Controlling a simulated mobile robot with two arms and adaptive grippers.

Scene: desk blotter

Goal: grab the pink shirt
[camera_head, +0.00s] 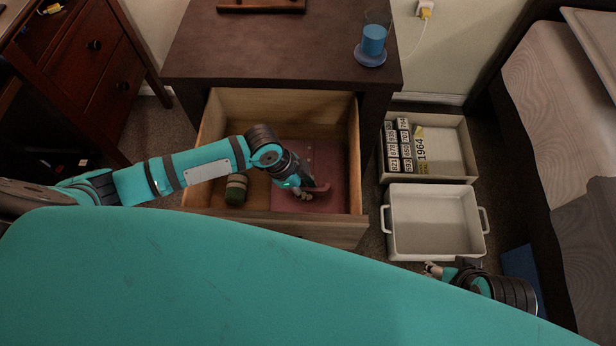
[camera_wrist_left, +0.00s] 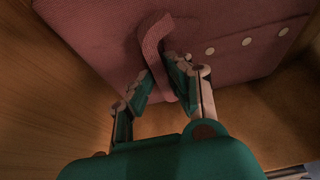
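The pink shirt (camera_head: 335,160) lies folded flat in the right part of the open drawer. A row of pale buttons shows on it in the left wrist view (camera_wrist_left: 90,40). My left gripper (camera_head: 308,193) reaches into the drawer at the shirt's near part. In the left wrist view its fingertips (camera_wrist_left: 166,76) close in on both sides of a raised pink strip of the shirt, which fills the gap between them. The rest of the shirt stays flat on the drawer bottom. My right gripper (camera_head: 436,269) is by the white dish, away from the shirt; its opening is unclear.
The wooden drawer (camera_head: 275,232) has walls close around my left gripper. A green and beige roll-like object (camera_head: 236,189) lies in it. A white dish (camera_head: 437,252) and a box (camera_head: 455,179) of labelled blocks stand right. A blue cup (camera_head: 373,40) stands on the cabinet (camera_head: 280,55).

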